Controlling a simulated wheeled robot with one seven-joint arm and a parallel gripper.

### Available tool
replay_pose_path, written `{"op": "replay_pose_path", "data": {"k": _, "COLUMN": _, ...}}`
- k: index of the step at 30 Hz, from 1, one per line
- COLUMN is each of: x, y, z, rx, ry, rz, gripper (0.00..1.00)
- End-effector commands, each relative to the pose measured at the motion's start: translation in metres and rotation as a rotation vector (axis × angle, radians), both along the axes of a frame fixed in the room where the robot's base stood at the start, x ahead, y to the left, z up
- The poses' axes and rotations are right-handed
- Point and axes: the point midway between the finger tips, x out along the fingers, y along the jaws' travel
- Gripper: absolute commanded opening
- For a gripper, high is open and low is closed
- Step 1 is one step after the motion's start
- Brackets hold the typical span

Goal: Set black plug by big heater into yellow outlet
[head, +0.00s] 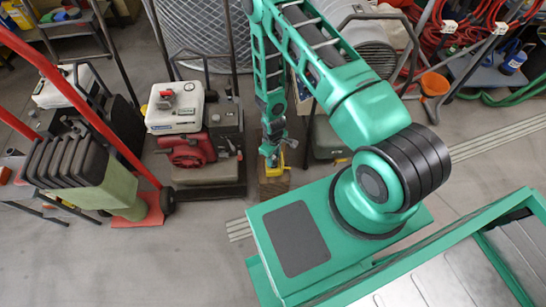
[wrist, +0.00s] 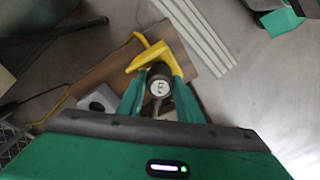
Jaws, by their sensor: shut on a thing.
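My gripper (wrist: 158,88) is shut on the black plug (wrist: 160,72), whose round pale end face shows between the teal fingers in the wrist view. The yellow outlet (wrist: 152,56) lies just beyond the fingertips and looks close to the plug; I cannot tell whether they touch or whether the plug is in it. In the head view my gripper (head: 271,152) points down at a wooden block, with the yellow outlet (head: 277,170) at its tips. The plug is too small and covered to make out there. The big heater cannot be identified for certain.
The wooden block (wrist: 195,52) also bears a grey-white fitting (wrist: 97,98) left of the fingers. A red and white machine (head: 185,140) on a dark cart stands left of my gripper. A red hand truck (head: 150,208) is farther left. Bare floor lies in front.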

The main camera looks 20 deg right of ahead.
Motion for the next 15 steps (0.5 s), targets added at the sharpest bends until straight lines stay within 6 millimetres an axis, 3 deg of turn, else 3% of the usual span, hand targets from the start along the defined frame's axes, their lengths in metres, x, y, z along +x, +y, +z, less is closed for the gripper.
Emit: {"op": "replay_pose_path", "data": {"k": 15, "x": 0.000, "y": 0.000, "z": -0.011, "rx": 0.000, "ry": 0.000, "rz": 0.000, "gripper": 0.09}}
